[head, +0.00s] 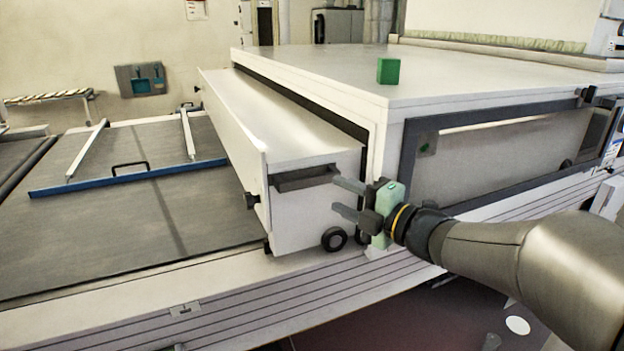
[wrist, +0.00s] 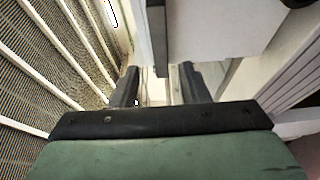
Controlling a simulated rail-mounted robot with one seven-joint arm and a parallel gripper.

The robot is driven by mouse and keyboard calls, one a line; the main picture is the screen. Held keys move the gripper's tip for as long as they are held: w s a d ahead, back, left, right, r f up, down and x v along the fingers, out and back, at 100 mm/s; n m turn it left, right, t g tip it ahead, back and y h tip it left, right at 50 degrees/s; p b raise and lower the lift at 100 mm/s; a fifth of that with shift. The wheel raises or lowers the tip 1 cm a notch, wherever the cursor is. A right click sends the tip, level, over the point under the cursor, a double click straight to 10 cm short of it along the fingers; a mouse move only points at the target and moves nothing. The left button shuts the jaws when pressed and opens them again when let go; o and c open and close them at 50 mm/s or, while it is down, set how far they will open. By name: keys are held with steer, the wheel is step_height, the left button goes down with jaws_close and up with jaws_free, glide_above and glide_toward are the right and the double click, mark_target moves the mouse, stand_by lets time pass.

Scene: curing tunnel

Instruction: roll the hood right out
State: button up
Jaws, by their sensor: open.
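The hood (head: 315,208) is a long white box on small black wheels. It sticks partly out of the left end of a larger white housing (head: 330,78). A dark bar handle (head: 305,178) sits on its near end face, close to the top. My gripper (head: 337,196) is open, its two fingers pointing left, just right of and slightly below the handle. In the wrist view the open fingers (wrist: 160,88) have a dark upright bar (wrist: 155,38), likely the handle, ahead between them. Nothing is visibly held. I cannot tell whether a finger touches the hood.
The grey bed (head: 110,240) left of the hood carries a blue bar (head: 130,178) with a black handle and two pale rods. A ribbed rail (head: 235,305) runs along the front. A green block (head: 388,71) sits on the housing. A dark-framed window (head: 500,155) is at right.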

mark_target(312, 183)
steer(key=p+x, duration=0.1)
steer(key=x, duration=0.8)
jaws_close()
